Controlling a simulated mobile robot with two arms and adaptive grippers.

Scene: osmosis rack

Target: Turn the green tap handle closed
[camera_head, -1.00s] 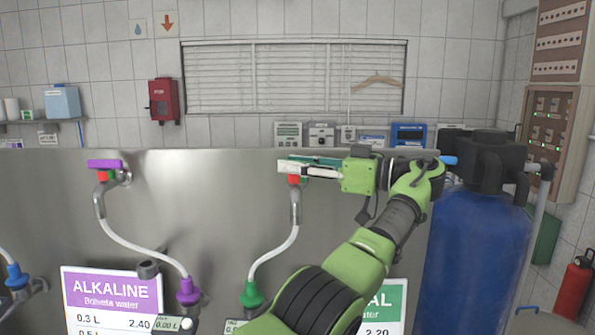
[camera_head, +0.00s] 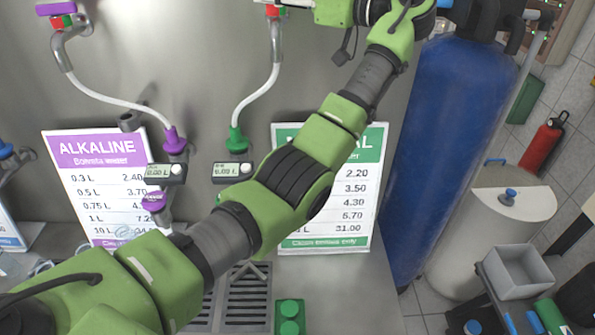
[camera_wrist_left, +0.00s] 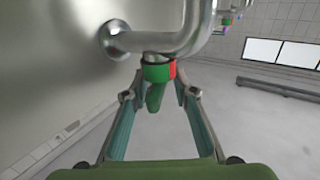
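The green tap handle (camera_wrist_left: 155,95) hangs below the metal tap pipe (camera_wrist_left: 165,42) in the left wrist view, beside a red part of the collar. My left gripper (camera_wrist_left: 158,97) is open around the handle, one finger on each side with visible gaps. In the head view, the tap's red part (camera_head: 272,10) shows at the top edge, and the handle itself cannot be made out. My left arm reaches up to it from the lower left. The fingers are mostly cut off at the top edge. My right gripper is not in view.
A white hose runs from the tap to a green nozzle (camera_head: 235,138). A purple tap handle (camera_head: 56,9) is to the left. A blue tank (camera_head: 440,140) stands right of my arm. Price signs, including the purple one (camera_head: 95,165), and small displays fill the panel below.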

